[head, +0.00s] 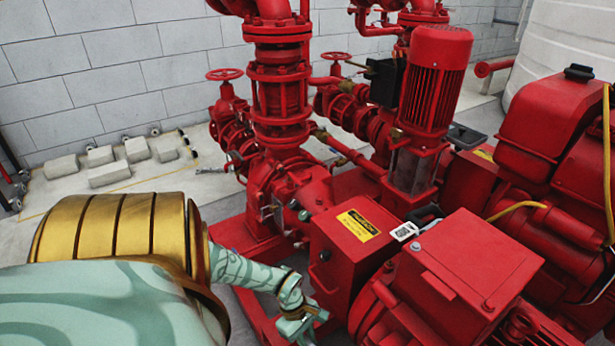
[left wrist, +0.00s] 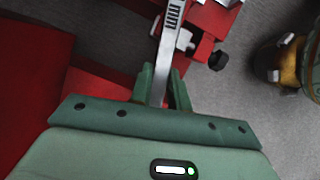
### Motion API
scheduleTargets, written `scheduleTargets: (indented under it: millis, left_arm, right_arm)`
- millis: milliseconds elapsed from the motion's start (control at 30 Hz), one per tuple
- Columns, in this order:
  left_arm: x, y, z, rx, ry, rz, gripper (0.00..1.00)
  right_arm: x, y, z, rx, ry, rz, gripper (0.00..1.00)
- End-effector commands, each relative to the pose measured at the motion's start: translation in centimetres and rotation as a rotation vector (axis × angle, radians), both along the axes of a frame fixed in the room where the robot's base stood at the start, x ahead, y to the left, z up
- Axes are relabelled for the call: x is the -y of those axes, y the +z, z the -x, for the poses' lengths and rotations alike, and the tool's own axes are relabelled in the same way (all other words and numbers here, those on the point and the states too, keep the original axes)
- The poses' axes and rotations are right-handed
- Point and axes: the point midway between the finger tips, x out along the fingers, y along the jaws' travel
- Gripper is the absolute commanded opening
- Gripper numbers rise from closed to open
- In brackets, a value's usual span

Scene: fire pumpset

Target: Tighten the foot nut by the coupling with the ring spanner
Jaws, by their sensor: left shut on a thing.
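The left gripper (left wrist: 163,92) is shut on the shank of the grey metal ring spanner (left wrist: 162,60) in the left wrist view. The spanner runs up past the red base to the top edge, with dark slots near the top. Its ring end is out of frame, so I cannot tell whether it is on a nut. A pale metal piece (left wrist: 184,40) shows beside the shank. In the head view, my left gripper (head: 302,326) is low beside the red pump set, at the bottom edge. The spanner and foot nut cannot be made out there. My right gripper is not in view.
A red box with a yellow label (head: 366,224) and a large red motor (head: 458,270) stand close right of my left gripper. A dark knob (left wrist: 218,60) sticks out from the base. Grey floor is free beside the base. Pale blocks (head: 110,173) lie by the wall.

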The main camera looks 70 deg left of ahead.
Motion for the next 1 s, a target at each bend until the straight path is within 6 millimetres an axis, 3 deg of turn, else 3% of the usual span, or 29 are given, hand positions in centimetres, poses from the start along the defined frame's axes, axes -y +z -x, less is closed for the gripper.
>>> scheduleTargets:
  millis: [533,1000]
  left_arm:
    - [0.1,0.2,0.1,0.001,0.015,0.001,0.0]
    - [0.1,3.0,0.1,0.003,0.014,0.0,0.0]
  right_arm:
    - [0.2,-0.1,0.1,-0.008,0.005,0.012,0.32]
    - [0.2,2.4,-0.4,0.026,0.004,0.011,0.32]
